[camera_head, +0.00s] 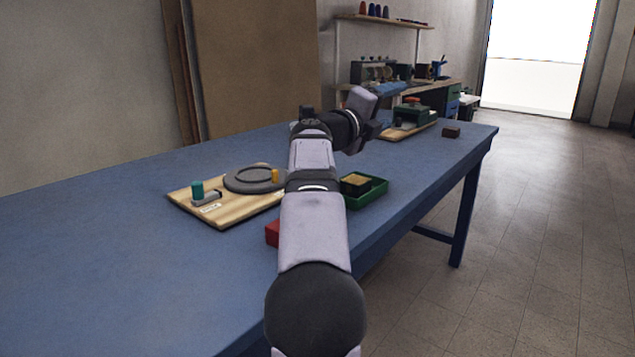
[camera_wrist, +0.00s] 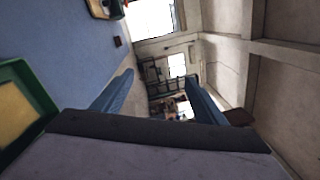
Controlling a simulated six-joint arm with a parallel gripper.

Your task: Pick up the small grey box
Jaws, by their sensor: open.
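A small grey block-like thing (camera_head: 208,197) lies on the wooden board (camera_head: 235,208) at the left of the blue table, beside a teal cylinder (camera_head: 197,189). It is too small to tell whether it is the grey box. In the wrist view, my gripper (camera_wrist: 158,100) is open, with its two blue fingers apart and nothing between them. It points across the room, away from the wooden board. In the head view, the end of my arm is raised above the table, to the right of the board. The grey thing does not show in the wrist view.
A grey ring (camera_head: 245,181) and an orange piece (camera_head: 275,176) share the board. A green tray (camera_head: 377,190) holds a tan-topped box (camera_head: 355,184). A red block (camera_head: 272,233) is partly behind my arm. A brown block (camera_head: 451,132) sits far right. The table's left front is clear.

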